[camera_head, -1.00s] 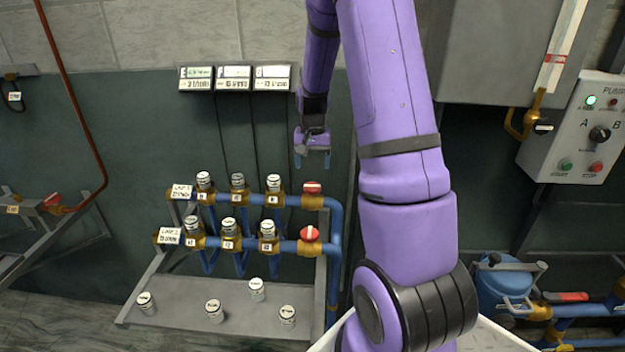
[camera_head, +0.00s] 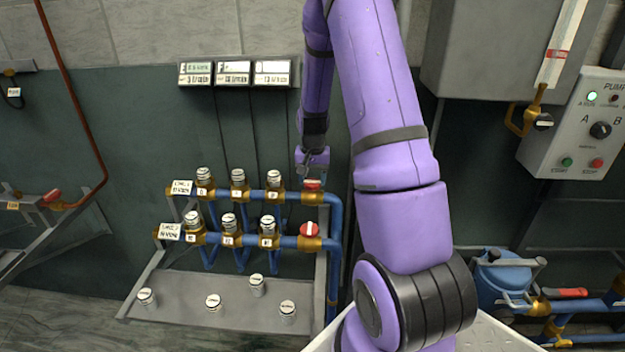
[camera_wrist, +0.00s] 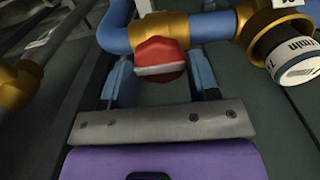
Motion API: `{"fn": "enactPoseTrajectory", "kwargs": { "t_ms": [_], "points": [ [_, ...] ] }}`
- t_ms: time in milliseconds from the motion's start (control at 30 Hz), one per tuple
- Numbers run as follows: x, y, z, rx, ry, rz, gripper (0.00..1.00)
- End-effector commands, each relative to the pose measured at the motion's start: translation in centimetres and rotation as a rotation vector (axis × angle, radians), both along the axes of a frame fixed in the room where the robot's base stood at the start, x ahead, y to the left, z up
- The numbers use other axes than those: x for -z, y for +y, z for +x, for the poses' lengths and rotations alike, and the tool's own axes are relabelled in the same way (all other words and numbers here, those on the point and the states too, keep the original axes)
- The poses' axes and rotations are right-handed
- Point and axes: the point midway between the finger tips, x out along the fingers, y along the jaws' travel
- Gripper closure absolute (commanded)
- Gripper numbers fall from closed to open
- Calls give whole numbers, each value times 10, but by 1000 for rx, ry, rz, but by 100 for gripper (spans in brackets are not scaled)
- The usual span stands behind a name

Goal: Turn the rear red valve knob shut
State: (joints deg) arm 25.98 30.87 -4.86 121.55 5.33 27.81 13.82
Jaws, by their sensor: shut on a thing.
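The rear red valve knob (camera_head: 313,186) sits at the right end of the upper blue pipe, on a brass valve body. In the wrist view the red knob (camera_wrist: 160,60) shows a pale stripe running across the picture. My gripper (camera_head: 313,179) is down at this knob, with a blue finger on each side of it. In the wrist view my gripper (camera_wrist: 161,72) is shut on the knob, which lies between the fingers. In the head view the gripper partly hides the knob.
The front red knob (camera_head: 310,230) sits just below on the lower pipe (camera_head: 281,241). Several white-capped fittings (camera_head: 238,178) line both pipes to the left. Loose caps (camera_head: 213,302) stand on the grey shelf (camera_head: 180,310). A control box (camera_head: 575,135) hangs at right.

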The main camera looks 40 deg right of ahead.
Motion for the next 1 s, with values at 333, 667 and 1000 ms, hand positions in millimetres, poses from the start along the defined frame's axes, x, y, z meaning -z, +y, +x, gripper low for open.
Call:
{"fn": "enactPoseTrajectory", "kwargs": {
  "t_ms": [333, 667, 1000],
  "points": [
    [-1, 0, 1, 361, -2, -1, 73],
    [-1, 0, 1, 393, -3, -1, 73],
    [-1, 0, 1, 747, -3, -2, 73]
  ]
}}
